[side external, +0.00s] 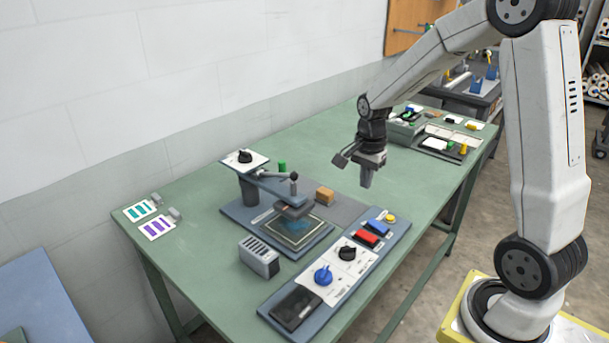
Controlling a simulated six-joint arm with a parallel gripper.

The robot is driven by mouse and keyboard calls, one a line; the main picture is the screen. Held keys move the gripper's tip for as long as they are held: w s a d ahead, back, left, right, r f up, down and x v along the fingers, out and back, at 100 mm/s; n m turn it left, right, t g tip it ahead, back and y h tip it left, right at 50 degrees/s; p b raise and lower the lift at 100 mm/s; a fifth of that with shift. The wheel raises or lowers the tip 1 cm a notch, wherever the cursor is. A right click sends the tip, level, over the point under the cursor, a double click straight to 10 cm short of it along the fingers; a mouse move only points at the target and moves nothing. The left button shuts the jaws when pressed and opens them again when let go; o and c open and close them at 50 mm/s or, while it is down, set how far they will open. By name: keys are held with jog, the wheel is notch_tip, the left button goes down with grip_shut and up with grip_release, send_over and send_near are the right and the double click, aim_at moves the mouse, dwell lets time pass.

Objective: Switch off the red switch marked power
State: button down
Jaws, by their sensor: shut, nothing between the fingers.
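A red switch (367,238) sits on the blue-grey control panel (285,333) at the table's front edge. It lies between a blue switch (378,227) and a black knob (347,253). Its lettering is too small to read, and I cannot tell which way it is tipped. My gripper (366,183) points down, shut and empty. In the picture it is above the red switch and apart from it, over the table.
A yellow button (390,218) and a blue knob (323,275) share the panel. A press with a lever (293,183) stands left of my gripper, with a wooden block (324,195) nearby. A grey slotted box (259,258) stands left of the panel.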

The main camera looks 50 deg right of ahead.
aim_at(364, 234)
notch_tip(364, 234, down, 14)
jog(key=shift+r, duration=0.15)
dwell(0.7)
dwell(0.4)
jog(key=shift+w+f+g, duration=0.1)
jog(key=shift+f+g, duration=0.1)
jog(key=shift+g, duration=0.1)
jog(key=shift+s+r, duration=0.1)
jog(key=shift+s, duration=0.1)
jog(key=shift+s+r, duration=0.25)
jog(key=shift+s, duration=0.3)
jog(key=shift+r, duration=0.2)
